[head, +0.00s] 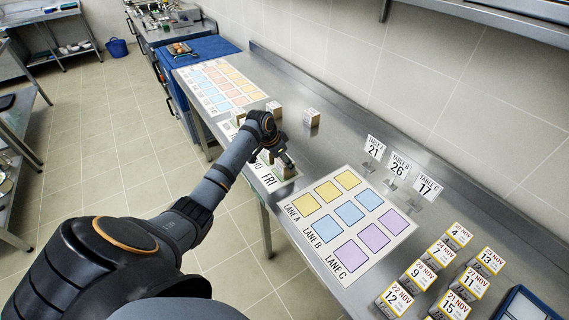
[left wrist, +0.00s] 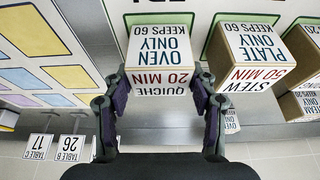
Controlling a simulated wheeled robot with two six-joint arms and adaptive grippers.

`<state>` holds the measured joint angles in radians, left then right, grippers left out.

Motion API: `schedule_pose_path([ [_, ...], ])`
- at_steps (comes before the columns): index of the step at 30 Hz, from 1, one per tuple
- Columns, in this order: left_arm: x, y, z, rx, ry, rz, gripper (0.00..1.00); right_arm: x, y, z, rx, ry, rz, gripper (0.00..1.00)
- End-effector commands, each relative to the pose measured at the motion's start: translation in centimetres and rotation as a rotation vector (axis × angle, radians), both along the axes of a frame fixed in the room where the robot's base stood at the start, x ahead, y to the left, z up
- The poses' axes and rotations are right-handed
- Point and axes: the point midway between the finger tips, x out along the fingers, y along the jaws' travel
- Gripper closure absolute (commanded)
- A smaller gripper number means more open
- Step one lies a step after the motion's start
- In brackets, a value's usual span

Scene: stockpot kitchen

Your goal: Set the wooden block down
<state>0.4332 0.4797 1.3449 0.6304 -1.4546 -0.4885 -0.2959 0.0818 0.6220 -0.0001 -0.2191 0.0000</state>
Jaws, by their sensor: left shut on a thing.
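My left gripper (left wrist: 160,84) is shut on a wooden block (left wrist: 158,45), with one finger on each side. The block's faces read "QUICHE 20 MIN" and "OVEN ONLY KEEPS 60". In the head view my left gripper (head: 280,158) is over the day-labelled end of the long mat, near "FRI", and the held block (head: 286,172) is partly hidden by it. In the left wrist view the block is over a green-edged square; I cannot tell whether its base touches. My right gripper is not in view.
Another block (head: 311,117) stands alone on the steel counter. A lane mat (head: 348,218) with coloured squares, table signs (head: 398,169) and several dated blocks (head: 450,252) are to the right.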

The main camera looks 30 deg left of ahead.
Motion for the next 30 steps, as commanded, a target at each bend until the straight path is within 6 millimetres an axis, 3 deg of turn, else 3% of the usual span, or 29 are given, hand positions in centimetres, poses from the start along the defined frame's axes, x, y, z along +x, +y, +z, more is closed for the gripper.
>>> schedule_pose_path([
  [3,0.0,0.0,-0.3,-0.001,0.000,0.000,0.78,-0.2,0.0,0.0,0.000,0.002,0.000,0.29],
  [4,0.0,0.0,-0.2,0.000,0.001,0.000,0.38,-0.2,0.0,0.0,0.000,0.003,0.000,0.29],
  [8,0.0,0.0,-0.2,-0.001,0.000,0.000,0.20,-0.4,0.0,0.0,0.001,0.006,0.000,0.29],
  [20,-0.1,0.1,0.4,0.001,-0.003,0.000,0.19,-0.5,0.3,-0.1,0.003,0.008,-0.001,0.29],
  [30,-2.8,1.4,7.4,0.005,-0.004,0.000,0.19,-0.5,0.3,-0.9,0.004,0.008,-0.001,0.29],
])
